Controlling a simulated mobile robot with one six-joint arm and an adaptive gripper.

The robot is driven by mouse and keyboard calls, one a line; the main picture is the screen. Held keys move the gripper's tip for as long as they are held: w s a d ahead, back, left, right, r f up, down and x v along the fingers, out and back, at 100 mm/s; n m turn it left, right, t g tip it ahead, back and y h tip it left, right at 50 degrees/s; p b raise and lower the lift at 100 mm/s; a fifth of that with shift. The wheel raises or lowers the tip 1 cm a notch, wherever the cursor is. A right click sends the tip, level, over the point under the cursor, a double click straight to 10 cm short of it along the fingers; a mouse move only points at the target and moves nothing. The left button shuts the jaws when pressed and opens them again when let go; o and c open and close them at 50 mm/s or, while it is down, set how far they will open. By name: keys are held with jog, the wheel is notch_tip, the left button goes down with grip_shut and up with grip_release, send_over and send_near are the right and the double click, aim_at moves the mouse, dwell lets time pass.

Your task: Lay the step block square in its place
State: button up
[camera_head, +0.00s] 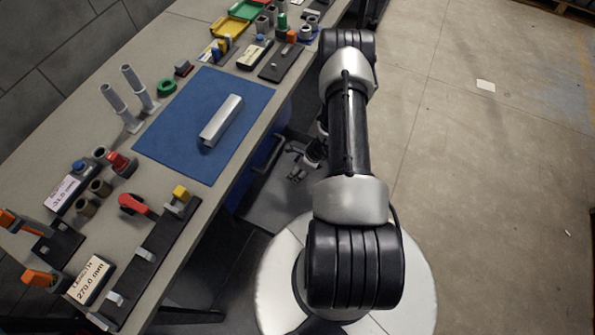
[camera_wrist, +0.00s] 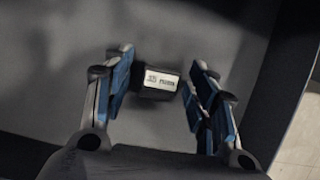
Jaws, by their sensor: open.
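In the wrist view a small dark block with a white printed label (camera_wrist: 158,83) lies on a plain grey surface (camera_wrist: 60,60). It looks like the step block, though its shape is mostly hidden and the print is too blurred to read surely. My gripper (camera_wrist: 158,70) is open, with one blue-padded finger on each side of the block and gaps showing. I cannot tell how far the fingertips are above the surface. In the head view my gripper (camera_head: 297,174) hangs low beside the workbench, over a grey surface (camera_head: 275,205); the block is not discernible there.
The workbench (camera_head: 60,140) holds a blue mat (camera_head: 180,155) with a silver bar (camera_head: 222,120) on it. Open floor (camera_head: 470,180) lies to the right.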

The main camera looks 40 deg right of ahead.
jog(key=shift+c, duration=0.3)
grip_shut()
dwell(0.3)
